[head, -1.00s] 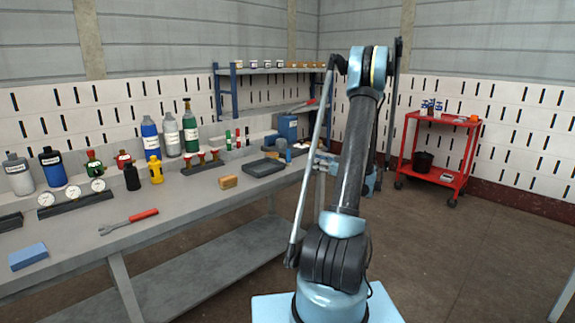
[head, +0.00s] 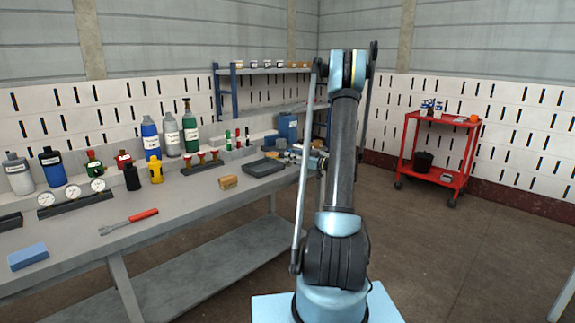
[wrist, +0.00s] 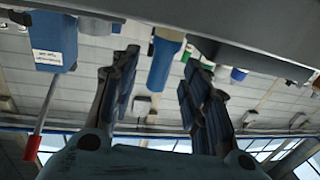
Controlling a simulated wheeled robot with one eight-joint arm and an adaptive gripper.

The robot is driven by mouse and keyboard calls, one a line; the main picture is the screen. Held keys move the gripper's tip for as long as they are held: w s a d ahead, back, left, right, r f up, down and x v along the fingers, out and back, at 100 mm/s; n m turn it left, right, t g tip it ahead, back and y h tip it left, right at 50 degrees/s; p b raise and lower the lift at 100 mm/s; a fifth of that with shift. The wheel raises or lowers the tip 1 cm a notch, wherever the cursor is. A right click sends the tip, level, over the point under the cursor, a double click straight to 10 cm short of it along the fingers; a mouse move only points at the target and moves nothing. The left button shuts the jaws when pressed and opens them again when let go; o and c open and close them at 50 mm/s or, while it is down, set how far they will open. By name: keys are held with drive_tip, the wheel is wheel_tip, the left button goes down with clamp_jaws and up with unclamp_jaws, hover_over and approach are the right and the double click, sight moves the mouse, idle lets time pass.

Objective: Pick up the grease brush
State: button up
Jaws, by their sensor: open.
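My gripper (head: 291,156) is at the far right end of the grey workbench (head: 190,205), low and close to the bench top. In the wrist view my gripper (wrist: 160,92) is open, with nothing between its two dark fingers. That view appears upside down, with the bench surface along the top. A blue cylindrical thing (wrist: 165,58) shows in the gap beyond the fingers, apart from them. I cannot surely tell which thing is the grease brush; it may be small or hidden near my gripper.
A blue labelled container (wrist: 55,42) and a red-handled rod (wrist: 35,140) are at one side in the wrist view. A dark tray (head: 263,167) and a tan block (head: 228,182) lie on the bench. A red cart (head: 437,155) stands right. Floor between is clear.

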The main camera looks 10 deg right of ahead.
drive_tip(key=x, duration=0.3)
drive_tip(key=shift+w+a, duration=0.1)
drive_tip(key=shift+a, duration=0.05)
clamp_jaws()
drive_tip(key=shift+r, duration=5.05)
